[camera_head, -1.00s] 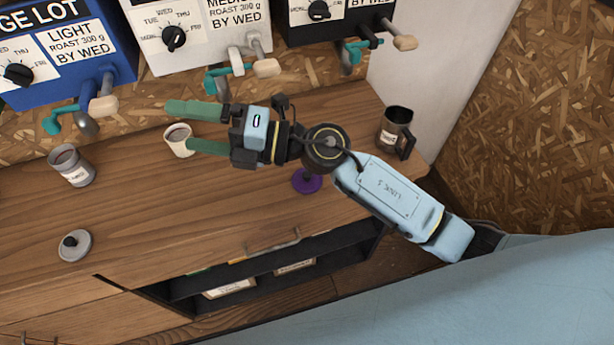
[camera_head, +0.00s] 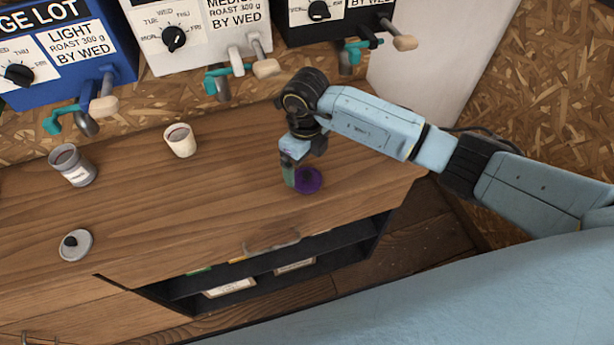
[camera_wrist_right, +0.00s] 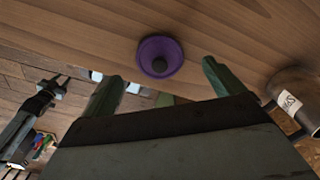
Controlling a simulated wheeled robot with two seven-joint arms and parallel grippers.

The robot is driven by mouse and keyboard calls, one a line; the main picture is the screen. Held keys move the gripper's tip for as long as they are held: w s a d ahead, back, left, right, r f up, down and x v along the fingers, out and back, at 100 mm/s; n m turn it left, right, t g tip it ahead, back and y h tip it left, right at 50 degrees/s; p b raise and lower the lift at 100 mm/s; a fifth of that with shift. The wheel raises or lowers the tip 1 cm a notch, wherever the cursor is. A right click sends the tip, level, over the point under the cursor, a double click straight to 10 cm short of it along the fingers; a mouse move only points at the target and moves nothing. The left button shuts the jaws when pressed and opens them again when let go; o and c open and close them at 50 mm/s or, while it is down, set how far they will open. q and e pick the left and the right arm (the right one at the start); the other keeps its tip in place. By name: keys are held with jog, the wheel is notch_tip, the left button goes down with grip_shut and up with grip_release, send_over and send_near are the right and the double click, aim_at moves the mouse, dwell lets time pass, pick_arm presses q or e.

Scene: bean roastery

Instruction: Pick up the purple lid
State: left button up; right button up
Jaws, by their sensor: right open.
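The purple lid (camera_head: 309,181) lies on the wooden counter near its front right part, with a dark knob on top. In the right wrist view the lid (camera_wrist_right: 160,55) is whole, lying beyond and between the fingertips. My right gripper (camera_head: 291,177) points down at the lid's left side in the head view; whether it touches the lid is unclear. Its green fingers are spread apart with nothing between them in the right wrist view (camera_wrist_right: 160,82). My left gripper is outside the head view; a small dark forked part at the left of the wrist view may be it.
A white cup (camera_head: 180,140), a grey labelled cup (camera_head: 73,165) and a grey lid (camera_head: 76,245) stand to the left on the counter (camera_head: 190,215). A metal mug (camera_wrist_right: 292,92) shows at right in the wrist view. Dispensers with taps (camera_head: 240,72) line the back.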

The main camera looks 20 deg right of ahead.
aim_at(305, 173)
notch_tip(305, 173, down, 4)
jog(key=shift+a+f, duration=0.1)
jog(key=shift+f, duration=0.1)
jog(key=shift+c, duration=0.3)
jog(key=c, duration=1)
